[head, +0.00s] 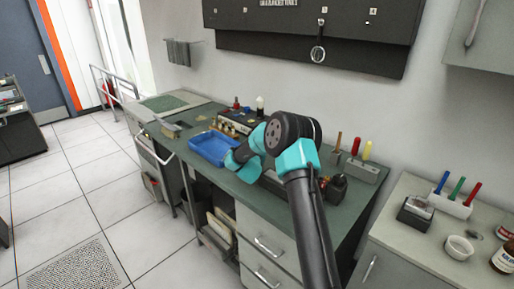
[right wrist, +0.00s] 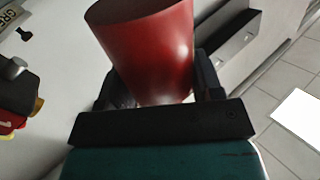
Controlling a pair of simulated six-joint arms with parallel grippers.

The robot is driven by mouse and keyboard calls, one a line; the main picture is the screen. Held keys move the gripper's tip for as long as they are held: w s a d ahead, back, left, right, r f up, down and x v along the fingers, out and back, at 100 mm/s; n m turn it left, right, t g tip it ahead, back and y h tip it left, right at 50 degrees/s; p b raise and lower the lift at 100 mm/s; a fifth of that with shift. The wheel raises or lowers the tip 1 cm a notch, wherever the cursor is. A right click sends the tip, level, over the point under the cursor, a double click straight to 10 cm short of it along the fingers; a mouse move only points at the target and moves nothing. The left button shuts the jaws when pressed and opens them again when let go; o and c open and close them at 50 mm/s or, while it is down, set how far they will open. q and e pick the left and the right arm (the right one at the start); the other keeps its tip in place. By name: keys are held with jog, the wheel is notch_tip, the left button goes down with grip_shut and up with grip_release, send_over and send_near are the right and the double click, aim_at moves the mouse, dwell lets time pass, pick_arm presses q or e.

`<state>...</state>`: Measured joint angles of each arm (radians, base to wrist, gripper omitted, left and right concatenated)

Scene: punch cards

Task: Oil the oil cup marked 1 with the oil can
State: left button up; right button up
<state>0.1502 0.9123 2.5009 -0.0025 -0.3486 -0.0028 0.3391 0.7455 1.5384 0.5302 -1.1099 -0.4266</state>
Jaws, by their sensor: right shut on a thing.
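In the right wrist view my right gripper (right wrist: 155,88) is shut on a red, round, smooth-sided body, which I take to be the oil can (right wrist: 148,45). Its spout does not show. At the left edge of that view, a brass-coloured cup or cap (right wrist: 36,104) stands beside a red tag with a white 1 (right wrist: 6,127), apart from the can. In the head view my arm covers part of the bench, and the right gripper and the can cannot be made out. My left gripper is in neither view.
The green-topped bench (head: 340,222) holds a blue tray (head: 211,147), a dark unit with brass-coloured parts (head: 236,121) near the wall, and a tool holder (head: 362,171) at the right. A side cabinet (head: 410,245) carries a white bowl (head: 459,247) and a brown jar (head: 503,258).

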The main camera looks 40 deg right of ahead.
jog(key=shift+r, duration=0.1)
jog(key=m, duration=0.1)
jog(key=r+m, duration=0.1)
jog(key=m, duration=0.1)
jog(key=r+m, duration=0.1)
jog(key=shift+w+a+m+h, duration=0.2)
jog(key=shift+w+m+h, duration=0.1)
jog(key=shift+h, duration=0.1)
jog(key=m, duration=0.1)
jog(key=r+m, duration=0.1)
jog(key=m, duration=0.1)
jog(key=shift+w+a+h, duration=0.15)
jog(key=shift+w+h, duration=0.05)
jog(key=shift+h, duration=0.1)
jog(key=shift+f, duration=1.45)
jog(key=shift+f, duration=0.15)
dwell(1.7)
jog(key=shift+r, duration=2)
